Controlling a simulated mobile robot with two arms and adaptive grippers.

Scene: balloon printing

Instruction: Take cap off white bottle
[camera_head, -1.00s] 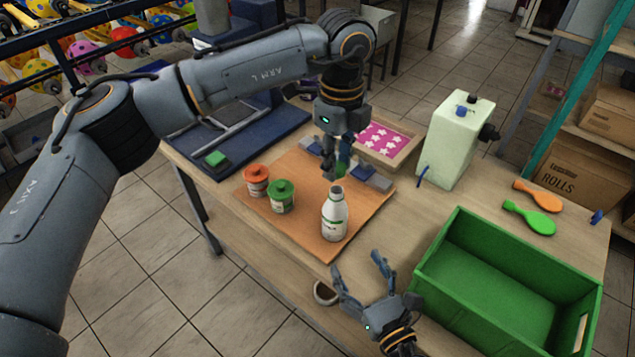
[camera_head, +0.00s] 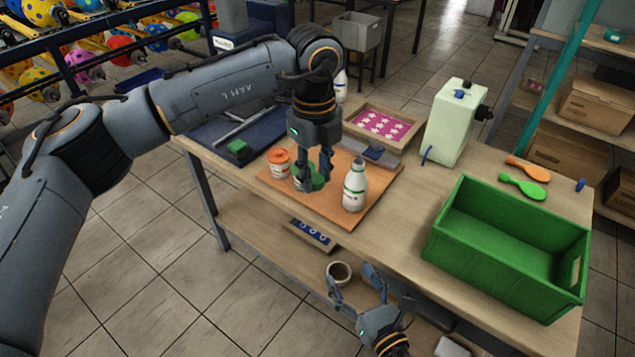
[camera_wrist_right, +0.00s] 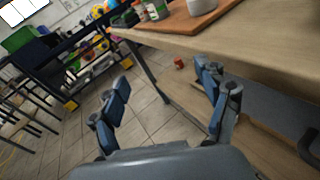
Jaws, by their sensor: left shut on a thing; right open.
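The white bottle (camera_head: 354,188) stands upright on the orange mat (camera_head: 300,205). The bottle's lower part shows there (camera_wrist_right: 201,5).
An orange-lidded jar (camera_head: 279,162) stands left of the green-lidded one. A green crate (camera_head: 505,255) is at the right, with a pale green tank (camera_head: 452,122) behind it. The mat's front is clear.

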